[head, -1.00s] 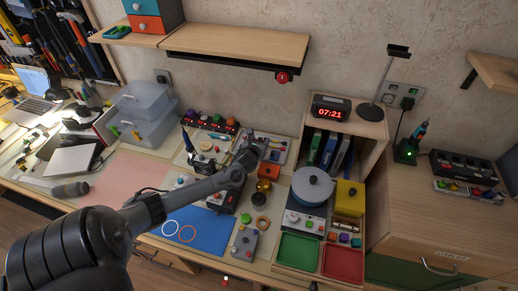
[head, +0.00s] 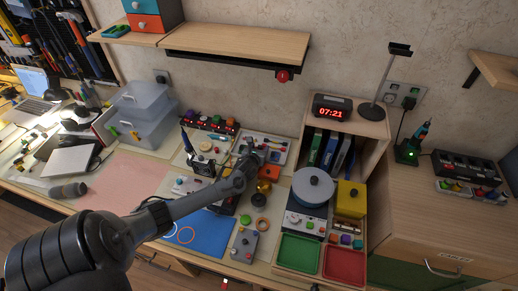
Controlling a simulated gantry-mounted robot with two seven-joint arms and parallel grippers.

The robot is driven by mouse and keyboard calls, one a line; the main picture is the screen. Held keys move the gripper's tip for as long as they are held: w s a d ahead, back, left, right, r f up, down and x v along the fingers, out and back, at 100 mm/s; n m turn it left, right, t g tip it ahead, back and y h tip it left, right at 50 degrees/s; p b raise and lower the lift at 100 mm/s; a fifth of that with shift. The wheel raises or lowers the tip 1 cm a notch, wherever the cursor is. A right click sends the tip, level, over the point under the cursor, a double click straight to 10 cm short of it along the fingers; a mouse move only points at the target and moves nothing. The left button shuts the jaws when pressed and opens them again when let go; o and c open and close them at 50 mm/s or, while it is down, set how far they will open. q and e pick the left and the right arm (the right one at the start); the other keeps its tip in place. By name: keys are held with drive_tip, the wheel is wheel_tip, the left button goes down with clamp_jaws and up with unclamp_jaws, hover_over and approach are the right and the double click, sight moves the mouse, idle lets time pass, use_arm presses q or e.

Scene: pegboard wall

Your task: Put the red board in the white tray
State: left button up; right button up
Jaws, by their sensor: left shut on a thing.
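My left arm reaches in from the lower left over the workbench. Its gripper (head: 247,160) is at the back middle of the bench, beside a white tray (head: 287,146) holding small coloured parts. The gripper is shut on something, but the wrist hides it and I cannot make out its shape. I cannot clearly pick out the red board. An orange-red block (head: 270,170) lies just right of the gripper. My right gripper is not in view.
A pot (head: 312,187) on a cooker stands to the right, with a green tray (head: 298,252) and a red tray (head: 344,264) in front. A blue mat (head: 205,236) lies under the forearm. The wall shelf (head: 230,45) hangs behind.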

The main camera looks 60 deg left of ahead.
use_arm(q)
drive_tip(key=shift+f, duration=0.35)
drive_tip(key=o, duration=1)
drive_tip(key=shift+o, duration=0.2)
drive_tip(key=shift+r, duration=0.1)
drive_tip(key=shift+r, duration=0.25)
drive_tip(key=p+v, duration=0.1)
drive_tip(key=v, duration=0.2)
drive_tip(key=p+v, duration=0.1)
drive_tip(key=v, duration=0.3)
drive_tip(key=p+v, duration=0.1)
drive_tip(key=v, duration=0.2)
drive_tip(key=shift+r+p, duration=0.3)
drive_tip(key=shift+r, duration=0.2)
drive_tip(key=shift+v, duration=0.9)
